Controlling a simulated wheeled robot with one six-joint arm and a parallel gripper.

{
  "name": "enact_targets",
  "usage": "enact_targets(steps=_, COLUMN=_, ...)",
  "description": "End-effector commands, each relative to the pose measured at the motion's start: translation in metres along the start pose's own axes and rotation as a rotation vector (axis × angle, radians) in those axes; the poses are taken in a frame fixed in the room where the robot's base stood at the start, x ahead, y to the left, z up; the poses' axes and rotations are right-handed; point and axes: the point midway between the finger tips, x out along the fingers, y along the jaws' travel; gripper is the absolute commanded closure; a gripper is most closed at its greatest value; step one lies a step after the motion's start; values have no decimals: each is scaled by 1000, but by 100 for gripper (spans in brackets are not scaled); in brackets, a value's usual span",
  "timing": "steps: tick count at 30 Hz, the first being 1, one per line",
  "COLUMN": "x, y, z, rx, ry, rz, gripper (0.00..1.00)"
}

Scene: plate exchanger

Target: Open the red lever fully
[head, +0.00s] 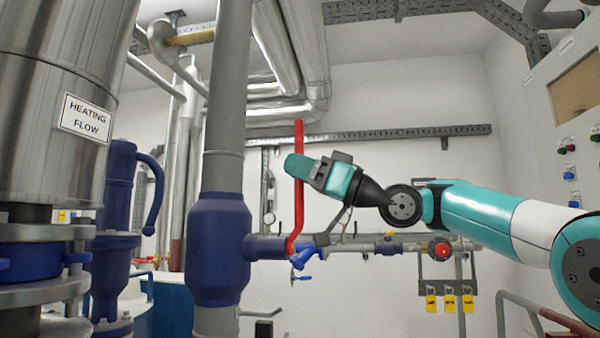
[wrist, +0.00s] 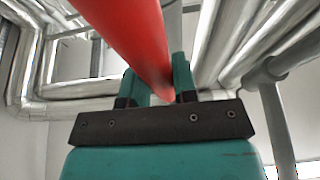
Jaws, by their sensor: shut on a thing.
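The red lever (head: 299,205) stands nearly upright in the head view, with its lower end bent at the blue valve (head: 303,257) on a short pipe. My gripper (head: 298,167) reaches it from the right and is shut on the lever's upper part, below its top end. In the wrist view the red lever (wrist: 133,38) runs from the top of the picture down between the two teal fingers (wrist: 160,86). The fingers hide a short stretch of the lever in the head view.
A thick blue and grey vertical pipe (head: 219,240) stands just left of the lever. A steel column (head: 55,105) labelled HEATING FLOW is at the far left. A horizontal pipe with a red round knob (head: 439,250) runs behind my arm. Yellow tags (head: 449,303) hang at the right.

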Motion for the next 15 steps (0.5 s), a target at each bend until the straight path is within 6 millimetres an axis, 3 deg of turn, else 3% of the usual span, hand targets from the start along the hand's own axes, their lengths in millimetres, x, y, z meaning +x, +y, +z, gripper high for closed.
enact_targets(steps=7, x=1, y=-3, z=0, rx=-5, ry=-1, rz=-9, gripper=100)
enact_targets(steps=8, x=1, y=-3, z=0, rx=-5, ry=-1, rz=-9, gripper=69)
enact_targets(steps=10, x=1, y=-3, z=0, rx=-4, ry=-1, rz=-9, gripper=53)
enact_targets(steps=11, x=1, y=-3, z=0, rx=-4, ry=-1, rz=-8, gripper=48)
enact_targets(steps=15, x=0, y=-2, z=0, rx=-2, ry=-1, rz=-5, gripper=48)
